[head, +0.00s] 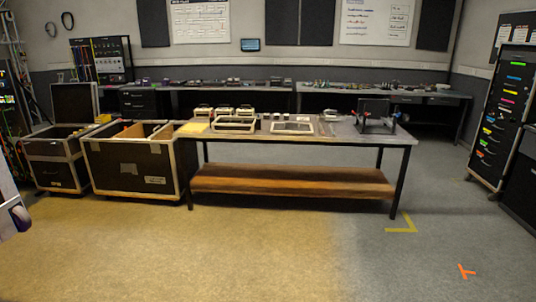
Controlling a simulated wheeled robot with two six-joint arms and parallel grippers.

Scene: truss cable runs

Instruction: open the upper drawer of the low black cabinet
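A low black cabinet (143,103) with drawer fronts stands under the back bench at the left, behind the flight cases. Its drawers look shut, but it is far off and small. A second low black unit (519,185) is cut off by the right edge, and its front cannot be made out. I cannot tell for sure which is the task's cabinet. A pale and dark part at the left edge seems to be mine. Neither gripper's fingers show.
A worktable (400,139) with a wooden lower shelf stands mid-room, carrying frames and small parts. Two open flight cases (130,170) (55,174) stand left of it. A tall black rack (503,120) is at the right. The floor in front is clear.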

